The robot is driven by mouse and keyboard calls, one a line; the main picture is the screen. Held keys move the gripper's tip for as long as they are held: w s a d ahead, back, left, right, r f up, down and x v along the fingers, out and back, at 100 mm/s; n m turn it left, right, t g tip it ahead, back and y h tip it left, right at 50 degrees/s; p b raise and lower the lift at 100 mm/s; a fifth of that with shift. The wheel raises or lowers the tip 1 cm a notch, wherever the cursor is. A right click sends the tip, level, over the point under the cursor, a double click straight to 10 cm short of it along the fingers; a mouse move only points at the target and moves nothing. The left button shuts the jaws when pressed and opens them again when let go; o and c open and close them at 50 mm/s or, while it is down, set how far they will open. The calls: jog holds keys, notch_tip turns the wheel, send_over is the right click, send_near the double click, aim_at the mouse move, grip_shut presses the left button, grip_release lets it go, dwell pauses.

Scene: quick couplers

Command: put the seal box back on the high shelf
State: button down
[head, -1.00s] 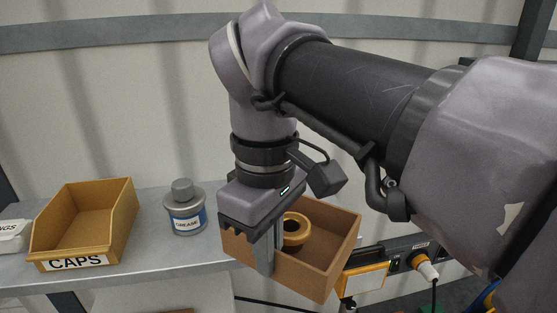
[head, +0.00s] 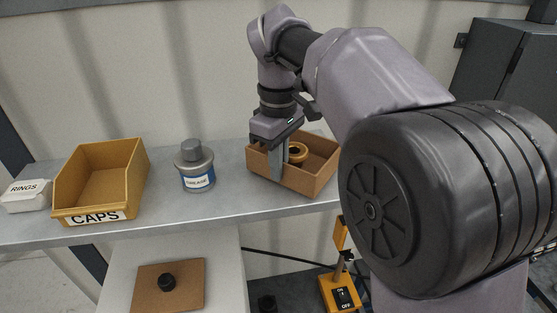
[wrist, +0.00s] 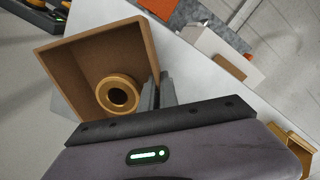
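The seal box is an open brown box (head: 318,178) with a brass-coloured ring (head: 297,151) inside. It is at the right part of the grey high shelf (head: 225,205), right of the grease can. My gripper (head: 284,172) points down and is shut on the box's left wall. In the wrist view the box (wrist: 70,52) hangs to the left of my gripper fingers (wrist: 155,92), with the ring (wrist: 118,95) in it. The box looks level. I cannot tell whether its bottom touches the shelf.
A grease can (head: 195,168), a yellow CAPS bin (head: 100,180) and a white RINGS box (head: 25,195) stand along the shelf to the left. Below are a brown board (head: 185,290) with a black knob and a yellow switch box (head: 340,293). A dark cabinet (head: 505,85) stands at right.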

jog(key=shift+f, duration=0.25)
jog(key=shift+f, duration=0.1)
jog(key=c, duration=1.6)
grip_release()
